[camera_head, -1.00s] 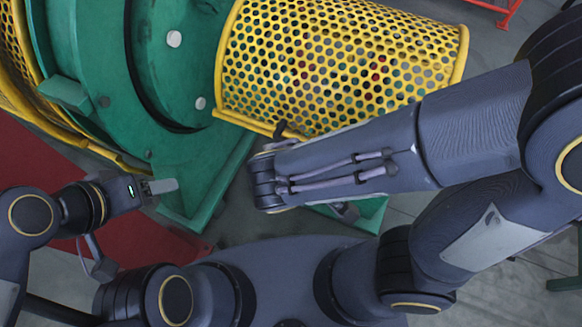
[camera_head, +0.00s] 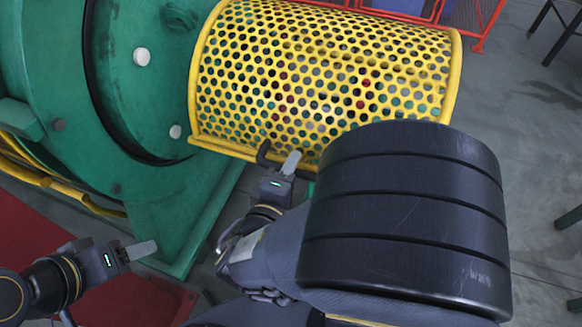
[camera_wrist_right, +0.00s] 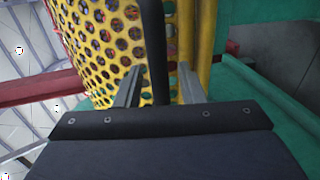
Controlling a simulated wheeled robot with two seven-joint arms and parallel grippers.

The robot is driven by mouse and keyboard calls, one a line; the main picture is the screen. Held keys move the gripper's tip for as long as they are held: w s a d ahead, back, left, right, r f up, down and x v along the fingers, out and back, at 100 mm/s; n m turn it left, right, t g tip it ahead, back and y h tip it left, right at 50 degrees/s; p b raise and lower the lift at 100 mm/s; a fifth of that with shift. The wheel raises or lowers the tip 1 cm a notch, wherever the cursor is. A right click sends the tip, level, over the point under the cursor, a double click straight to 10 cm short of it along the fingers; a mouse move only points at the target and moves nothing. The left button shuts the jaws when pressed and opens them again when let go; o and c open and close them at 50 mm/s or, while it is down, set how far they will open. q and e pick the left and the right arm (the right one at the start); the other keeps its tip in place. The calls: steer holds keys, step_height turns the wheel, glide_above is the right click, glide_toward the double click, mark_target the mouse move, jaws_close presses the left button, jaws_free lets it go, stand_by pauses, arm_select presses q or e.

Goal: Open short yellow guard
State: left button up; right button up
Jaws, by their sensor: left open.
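The short yellow guard (camera_head: 325,75), a perforated curved cover with a yellow tube frame, is down over the machine beside the green housing. Its black handle (camera_head: 263,152) sticks out at the lower front edge. My right gripper (camera_head: 288,165) is at that edge, close to the handle. In the right wrist view, its two fingers (camera_wrist_right: 158,85) are apart, with the black handle (camera_wrist_right: 154,45) upright between them and gaps on both sides. The guard (camera_wrist_right: 105,40) fills the area behind. My left gripper (camera_head: 138,251) is open and empty at lower left, away from the guard.
The green housing (camera_head: 50,60) with white round knobs stands left of the guard. Another yellow guard (camera_head: 60,190) shows at the far left. A red plate (camera_head: 140,302) lies on the floor. Red railings (camera_head: 485,25) stand behind, with open grey floor on the right.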

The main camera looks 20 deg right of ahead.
steer(key=shift+w+d, duration=0.1)
steer(key=shift+w, duration=0.05)
jaws_close()
